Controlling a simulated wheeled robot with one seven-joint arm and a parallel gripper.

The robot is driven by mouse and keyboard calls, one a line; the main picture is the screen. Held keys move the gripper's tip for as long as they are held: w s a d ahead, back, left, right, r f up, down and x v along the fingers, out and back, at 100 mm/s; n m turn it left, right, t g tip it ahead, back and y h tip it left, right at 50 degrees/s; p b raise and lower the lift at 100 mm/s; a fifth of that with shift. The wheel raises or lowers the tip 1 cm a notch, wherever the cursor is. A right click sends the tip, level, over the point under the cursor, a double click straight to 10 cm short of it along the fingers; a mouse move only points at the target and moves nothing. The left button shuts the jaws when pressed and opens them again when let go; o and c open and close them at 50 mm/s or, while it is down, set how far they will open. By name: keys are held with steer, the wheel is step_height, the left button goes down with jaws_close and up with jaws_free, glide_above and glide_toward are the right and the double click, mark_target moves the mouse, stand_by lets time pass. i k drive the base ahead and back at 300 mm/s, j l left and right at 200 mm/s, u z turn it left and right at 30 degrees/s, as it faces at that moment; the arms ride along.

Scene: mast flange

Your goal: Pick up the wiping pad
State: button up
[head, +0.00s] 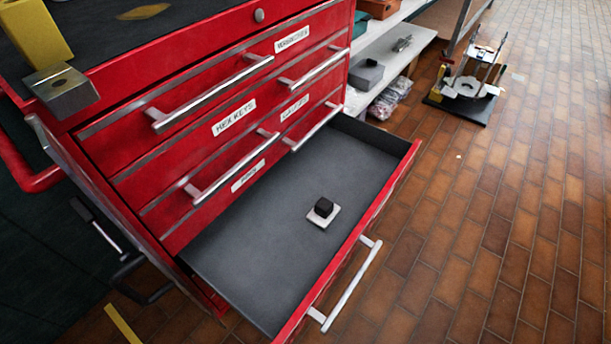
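The wiping pad (317,218) is a small flat white pad with a black block-shaped grip (324,207) on top. It lies flat in the open bottom drawer (240,262) of the red tool cabinet, on the drawer's dark grey floor. It sits a little right of the drawer's middle, towards the front wall. Nothing touches or covers it. My gripper is not in view.
The drawer's front wall carries a silver bar handle (350,285). Closed red drawers (220,125) with protruding handles rise behind it. A yellow object (35,30) and a metal block (62,92) are at the top left.

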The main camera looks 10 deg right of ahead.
mark_target(325, 210)
steer(key=i+l+u, duration=0.1)
steer(key=i+l, duration=0.9)
